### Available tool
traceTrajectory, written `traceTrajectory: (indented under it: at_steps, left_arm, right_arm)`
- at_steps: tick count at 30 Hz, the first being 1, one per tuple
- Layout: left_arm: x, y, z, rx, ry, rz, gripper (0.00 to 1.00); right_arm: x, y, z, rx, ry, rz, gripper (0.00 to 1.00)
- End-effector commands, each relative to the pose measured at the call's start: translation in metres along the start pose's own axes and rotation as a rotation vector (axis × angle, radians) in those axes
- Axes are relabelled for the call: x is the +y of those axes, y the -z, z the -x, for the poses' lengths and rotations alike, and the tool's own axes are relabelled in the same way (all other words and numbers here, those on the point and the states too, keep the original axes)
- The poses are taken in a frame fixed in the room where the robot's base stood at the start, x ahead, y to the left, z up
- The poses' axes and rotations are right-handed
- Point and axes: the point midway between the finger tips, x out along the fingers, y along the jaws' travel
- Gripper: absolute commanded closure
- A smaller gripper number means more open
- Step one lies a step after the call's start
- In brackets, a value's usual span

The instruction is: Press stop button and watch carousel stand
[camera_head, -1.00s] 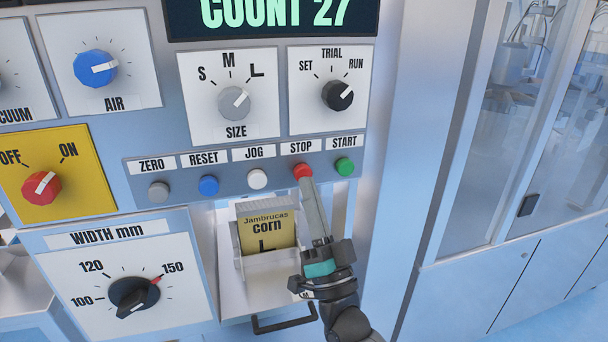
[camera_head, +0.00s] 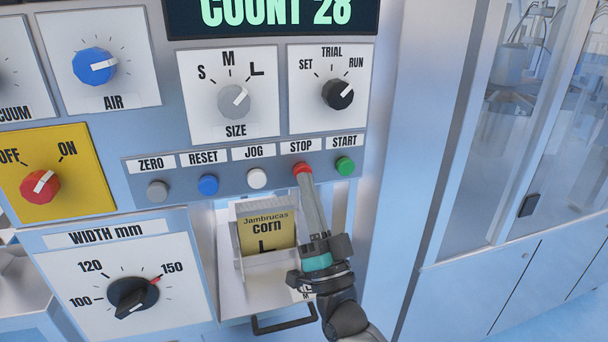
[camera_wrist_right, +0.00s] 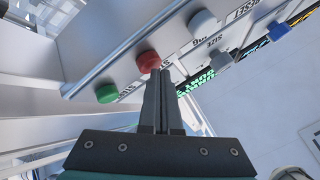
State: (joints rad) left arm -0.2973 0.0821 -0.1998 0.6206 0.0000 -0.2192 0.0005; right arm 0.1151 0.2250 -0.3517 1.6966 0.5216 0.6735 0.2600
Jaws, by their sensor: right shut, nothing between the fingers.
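The red stop button (camera_head: 301,168) sits under the STOP label, between the white jog button (camera_head: 257,179) and the green start button (camera_head: 345,166). My right gripper (camera_head: 305,178) is shut and empty, its fingertips at the lower edge of the stop button. In the right wrist view the shut fingers (camera_wrist_right: 158,75) reach up to the red button (camera_wrist_right: 149,61); I cannot tell how far it is pushed in. The display (camera_head: 275,14) reads COUNT 28. Through the glass at right, machinery of the carousel (camera_head: 545,100) shows in part. My left gripper is not in view.
A tray (camera_head: 236,285) with a yellow corn pouch (camera_head: 266,232) and a black handle (camera_head: 284,320) juts out below the buttons, left of my right arm. Knobs for size (camera_head: 233,101) and run mode (camera_head: 337,93) sit above. The run knob points to RUN.

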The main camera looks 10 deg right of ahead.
Motion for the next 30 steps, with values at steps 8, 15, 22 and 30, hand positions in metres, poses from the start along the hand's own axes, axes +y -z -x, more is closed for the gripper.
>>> traceTrajectory:
  at_steps: [8,15,22,30]
  left_arm:
    - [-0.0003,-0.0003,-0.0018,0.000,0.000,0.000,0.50]
    - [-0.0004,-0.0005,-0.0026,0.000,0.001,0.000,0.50]
    - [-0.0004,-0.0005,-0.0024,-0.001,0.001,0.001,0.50]
    - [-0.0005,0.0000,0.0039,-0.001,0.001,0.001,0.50]
  right_arm:
    - [0.0017,-0.0015,-0.0029,0.001,0.001,0.000,1.00]
    - [0.0029,-0.0028,-0.0046,0.001,0.000,0.000,1.00]
    - [0.0028,-0.0027,-0.0045,0.000,0.000,0.000,1.00]
    - [-0.0021,0.0020,0.0022,-0.002,-0.001,0.000,1.00]
